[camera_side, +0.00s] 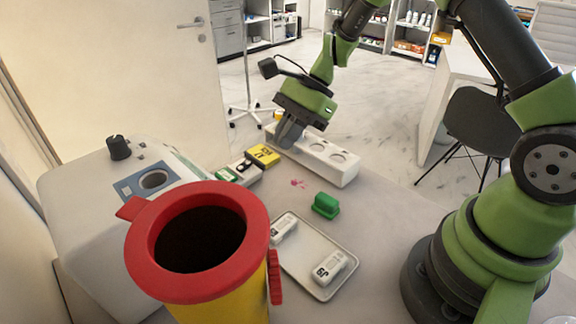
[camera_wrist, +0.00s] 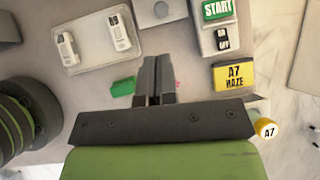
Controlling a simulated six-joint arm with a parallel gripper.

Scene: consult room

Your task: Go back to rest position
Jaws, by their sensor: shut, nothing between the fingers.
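My gripper (camera_side: 284,139) is shut and empty. In the side view it points down at the left part of a white block with round holes (camera_side: 326,162). In the wrist view my gripper (camera_wrist: 157,58) shows its two fingers together, over the grey table. I cannot tell whether the fingertips touch the white block.
A tray (camera_side: 310,233) holds two white labelled items, near a green block (camera_side: 326,205). A red-rimmed yellow bin (camera_side: 205,245) stands in front. A white machine (camera_side: 85,200) is at left. A yellow A7 HAZE box (camera_wrist: 233,76) and a yellow-capped A7 item (camera_wrist: 266,128) are close by.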

